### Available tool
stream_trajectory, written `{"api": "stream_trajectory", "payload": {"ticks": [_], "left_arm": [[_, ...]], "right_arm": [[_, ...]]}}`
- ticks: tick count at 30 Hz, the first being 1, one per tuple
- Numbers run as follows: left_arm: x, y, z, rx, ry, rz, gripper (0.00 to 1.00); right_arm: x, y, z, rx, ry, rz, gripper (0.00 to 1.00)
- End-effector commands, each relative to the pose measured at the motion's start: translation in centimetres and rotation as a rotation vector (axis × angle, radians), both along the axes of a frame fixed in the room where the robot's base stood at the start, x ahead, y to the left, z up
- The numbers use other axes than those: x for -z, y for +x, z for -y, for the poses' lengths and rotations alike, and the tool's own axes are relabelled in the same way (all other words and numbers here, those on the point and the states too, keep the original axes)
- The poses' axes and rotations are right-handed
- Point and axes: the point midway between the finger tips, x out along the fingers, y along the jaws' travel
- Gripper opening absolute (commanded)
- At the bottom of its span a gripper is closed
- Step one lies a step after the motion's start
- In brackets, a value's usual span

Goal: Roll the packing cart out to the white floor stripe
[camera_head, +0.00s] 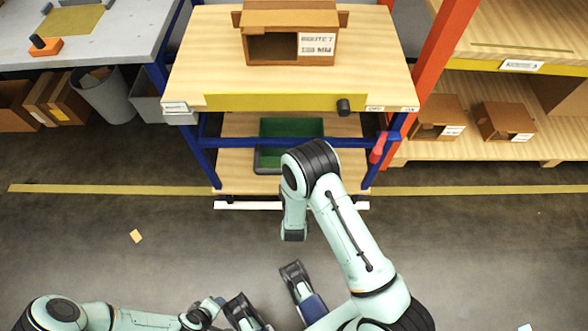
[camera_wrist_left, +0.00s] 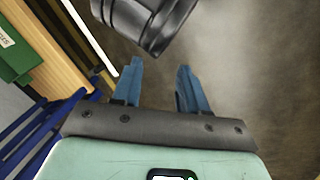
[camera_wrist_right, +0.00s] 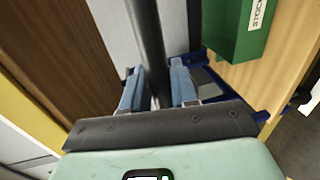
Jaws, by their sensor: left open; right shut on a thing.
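The packing cart (camera_head: 190,70) has a wooden top, a yellow front edge and blue legs. It stands just behind the short white floor stripe (camera_head: 235,206). My right gripper (camera_wrist_right: 157,88) is shut on a dark bar (camera_wrist_right: 147,35), seen close up in the right wrist view. In the head view this gripper is hidden behind my right arm. My left gripper (camera_wrist_left: 160,78) is open and empty low in front of the cart, with a black rounded part just beyond its fingertips. The stripe also shows in the left wrist view (camera_wrist_left: 88,32).
An open cardboard box (camera_head: 270,50) sits on the cart top, and a green bin (camera_head: 290,127) on a shelf below. A red post (camera_head: 440,50) and wooden shelving stand right, a grey bench (camera_head: 120,40) left. The floor in front is mostly clear.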

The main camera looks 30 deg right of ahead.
Motion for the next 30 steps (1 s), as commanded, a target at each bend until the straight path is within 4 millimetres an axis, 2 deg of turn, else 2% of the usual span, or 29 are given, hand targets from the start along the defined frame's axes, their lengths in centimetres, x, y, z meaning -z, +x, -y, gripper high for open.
{"api": "stream_trajectory", "payload": {"ticks": [3,4,5,17,20,30], "left_arm": [[0.0,0.0,0.0,0.000,0.000,0.000,0.43],[0.0,0.0,0.0,0.000,0.000,0.000,0.43],[0.0,0.0,0.0,0.000,0.000,0.000,0.43],[-0.2,-0.2,0.1,0.001,-0.002,-0.004,0.43],[-0.6,-0.6,0.3,0.006,-0.007,-0.015,0.43],[-2.1,-2.6,1.3,0.028,-0.034,-0.069,0.43]], "right_arm": [[0.2,-0.4,-0.3,-0.002,0.004,-0.012,0.00],[0.3,-0.4,-0.3,-0.003,0.004,-0.012,0.38],[0.3,-0.4,-0.3,-0.003,0.004,-0.012,0.46],[0.0,-0.7,-0.6,-0.003,0.004,-0.008,0.46],[-0.3,-1.9,-1.3,-0.005,0.003,-0.010,0.46],[-1.8,-8.2,-5.2,-0.008,0.003,-0.012,0.46]]}}
